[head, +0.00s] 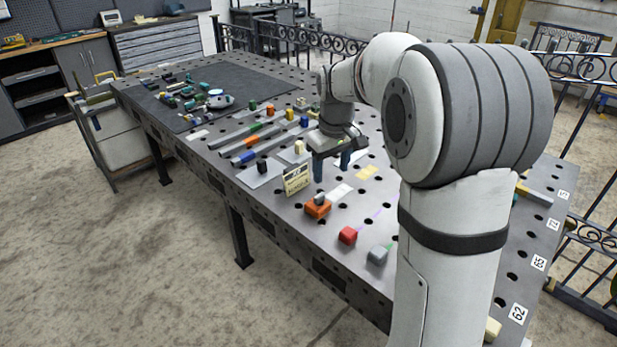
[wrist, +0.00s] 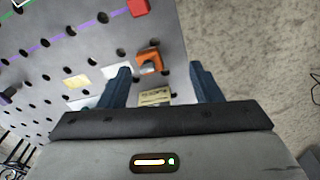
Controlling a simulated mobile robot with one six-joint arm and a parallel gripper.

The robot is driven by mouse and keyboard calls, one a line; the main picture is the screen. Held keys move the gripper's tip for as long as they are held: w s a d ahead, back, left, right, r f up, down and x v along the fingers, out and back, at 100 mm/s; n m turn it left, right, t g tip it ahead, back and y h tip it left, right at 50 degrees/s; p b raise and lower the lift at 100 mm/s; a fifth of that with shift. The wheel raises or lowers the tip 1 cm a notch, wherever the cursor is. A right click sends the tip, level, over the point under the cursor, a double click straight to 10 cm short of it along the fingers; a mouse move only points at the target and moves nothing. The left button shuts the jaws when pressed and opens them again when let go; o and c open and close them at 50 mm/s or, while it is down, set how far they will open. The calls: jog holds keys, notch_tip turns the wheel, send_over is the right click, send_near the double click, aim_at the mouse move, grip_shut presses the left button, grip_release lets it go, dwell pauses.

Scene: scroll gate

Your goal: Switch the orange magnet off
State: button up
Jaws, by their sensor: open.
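The orange magnet (head: 317,207) sits near the front edge of the perforated steel table (head: 230,185), with a grey knob on its top. It also shows in the wrist view (wrist: 149,60), between and beyond my fingers. My gripper (head: 332,172) is open and empty above the table, a little behind the orange magnet in the head view. Its two blue fingers (wrist: 160,80) are spread apart in the wrist view and do not touch the magnet. Which way the knob is set is too small to tell.
A small yellow sign (head: 297,179) stands close beside the orange magnet. A red block (head: 347,236) and a grey block (head: 378,256) sit nearer along the same edge. Bars and several small blocks lie farther back. A dark mat (head: 250,85) covers the far end.

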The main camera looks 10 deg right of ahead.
aim_at(320, 195)
jog(key=w+f, duration=0.3)
jog(key=w, duration=0.1)
jog(key=w+f+n, duration=0.1)
jog(key=w+f, duration=0.3)
jog(key=w+f+n+g+b, duration=0.1)
jog(key=w+f, duration=0.2)
jog(key=w, duration=0.1)
jog(key=shift+w+f, duration=0.1)
jog(key=shift+f, duration=0.15)
notch_tip(320, 195, down, 8)
jog(key=shift+r+p, duration=0.1)
jog(key=shift+p, duration=0.3)
